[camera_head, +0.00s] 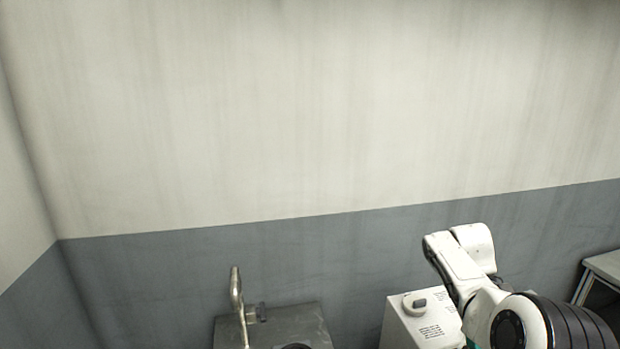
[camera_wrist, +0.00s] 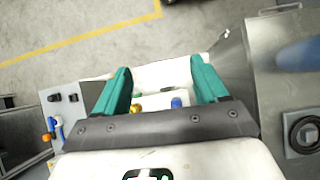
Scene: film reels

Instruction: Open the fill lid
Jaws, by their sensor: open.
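A white machine (camera_head: 395,325) with printed labels stands at the lower right of the head view. A light round cap with a raised grip (camera_head: 414,302) sits flat on its top and looks shut; I cannot tell for sure that it is the fill lid. In the wrist view my gripper (camera_wrist: 160,80) is open, its two teal fingers apart with nothing held. Beyond the fingers are a white surface, a yellow fitting (camera_wrist: 136,107) and a blue fitting (camera_wrist: 176,102). In the head view my arm hides the gripper's fingertips and part of the machine.
A metal sink unit (camera_head: 312,322) with a tap (camera_head: 237,290) stands left of the machine. A grey bench (camera_head: 605,264) is at the right edge. The wrist view shows a panel with dark knobs (camera_wrist: 70,97), a metal surface (camera_wrist: 270,95) and open floor (camera_wrist: 60,25).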

